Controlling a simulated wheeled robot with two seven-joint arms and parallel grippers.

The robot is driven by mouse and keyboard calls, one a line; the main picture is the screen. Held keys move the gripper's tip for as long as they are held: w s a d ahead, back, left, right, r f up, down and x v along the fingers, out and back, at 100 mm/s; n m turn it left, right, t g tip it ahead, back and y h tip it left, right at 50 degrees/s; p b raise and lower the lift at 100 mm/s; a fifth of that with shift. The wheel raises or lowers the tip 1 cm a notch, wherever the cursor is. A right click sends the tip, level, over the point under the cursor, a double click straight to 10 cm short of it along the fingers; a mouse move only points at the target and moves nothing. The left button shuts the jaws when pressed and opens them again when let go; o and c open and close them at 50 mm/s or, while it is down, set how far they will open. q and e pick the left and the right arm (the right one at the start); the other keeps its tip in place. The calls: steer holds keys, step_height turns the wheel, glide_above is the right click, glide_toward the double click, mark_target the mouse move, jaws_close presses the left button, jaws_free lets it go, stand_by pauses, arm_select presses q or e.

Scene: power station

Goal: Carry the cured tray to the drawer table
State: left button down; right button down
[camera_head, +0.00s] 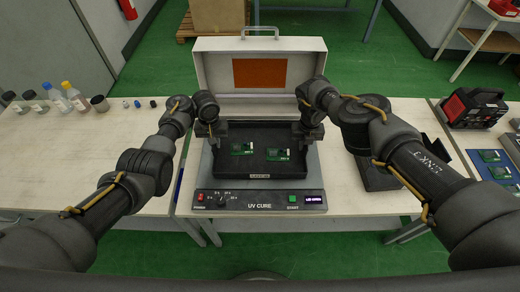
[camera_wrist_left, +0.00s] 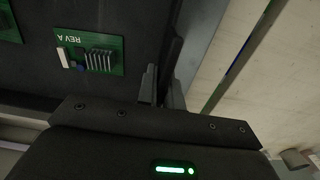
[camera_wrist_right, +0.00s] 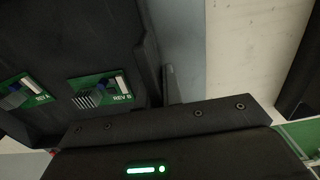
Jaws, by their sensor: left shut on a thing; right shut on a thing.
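The black tray (camera_head: 262,166) sits in the open UV cure box, level, with two green circuit boards lying in it. The left board (camera_head: 242,149) and the right board (camera_head: 277,154) lie apart from each other. My left gripper (camera_head: 212,131) is shut on the tray's left wall; the wall shows between its fingers in the left wrist view (camera_wrist_left: 163,88). My right gripper (camera_head: 312,133) is shut on the tray's right wall, also seen in the right wrist view (camera_wrist_right: 165,88). Whether the tray touches the box floor is hard to tell.
The UV cure box (camera_head: 258,201) has its lid (camera_head: 215,70) raised behind the tray. Bottles and jars (camera_head: 75,97) stand on the left table. A black and red device (camera_head: 473,107) and more boards (camera_head: 490,156) are on the right table. Green floor lies in front.

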arm_select(q)
steer(key=shift+r, duration=0.15)
arm_select(e)
steer(key=shift+r, duration=0.2)
